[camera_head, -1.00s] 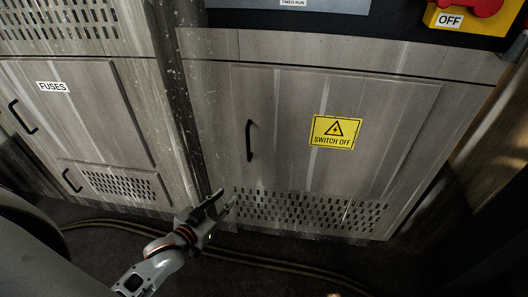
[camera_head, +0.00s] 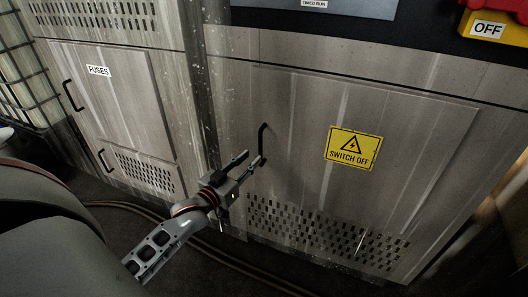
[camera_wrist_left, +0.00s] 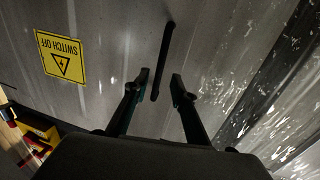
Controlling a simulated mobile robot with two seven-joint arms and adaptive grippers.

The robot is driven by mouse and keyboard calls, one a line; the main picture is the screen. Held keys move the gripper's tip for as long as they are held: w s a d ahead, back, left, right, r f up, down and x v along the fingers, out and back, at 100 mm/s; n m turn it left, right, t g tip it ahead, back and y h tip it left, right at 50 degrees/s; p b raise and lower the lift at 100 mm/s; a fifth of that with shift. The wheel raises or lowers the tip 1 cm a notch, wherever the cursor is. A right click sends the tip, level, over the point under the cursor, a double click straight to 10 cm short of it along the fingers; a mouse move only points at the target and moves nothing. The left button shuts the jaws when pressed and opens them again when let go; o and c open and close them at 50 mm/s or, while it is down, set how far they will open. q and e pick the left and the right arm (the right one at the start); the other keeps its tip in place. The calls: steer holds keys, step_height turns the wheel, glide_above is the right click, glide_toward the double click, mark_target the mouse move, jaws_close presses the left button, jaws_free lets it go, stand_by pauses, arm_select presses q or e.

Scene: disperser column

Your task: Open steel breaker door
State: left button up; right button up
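The steel breaker door (camera_head: 305,170) with a yellow "SWITCH OFF" label (camera_head: 353,148) is shut, with vent slots along its bottom. Its black bar handle (camera_head: 262,142) is upright near the door's left edge. My left gripper (camera_head: 248,168) is at the handle's lower end, fingers pointing at it. In the left wrist view, the gripper's two fingers (camera_wrist_left: 160,82) are apart, and the handle (camera_wrist_left: 163,58) reaches down to between the fingertips. I cannot tell whether either finger touches it. My right gripper is not in view.
A "FUSES" door (camera_head: 100,100) with two black handles stands at the left. A yellow box with a red switch and "OFF" label (camera_head: 488,28) is at the upper right. A cable (camera_head: 140,212) runs along the dark floor.

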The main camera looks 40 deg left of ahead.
mark_target(260, 150)
arm_select(q)
steer(key=w+b, duration=0.1)
steer(key=w, duration=0.5)
steer(key=shift+w+a, duration=0.1)
steer(key=shift+w, duration=0.15)
jaws_close()
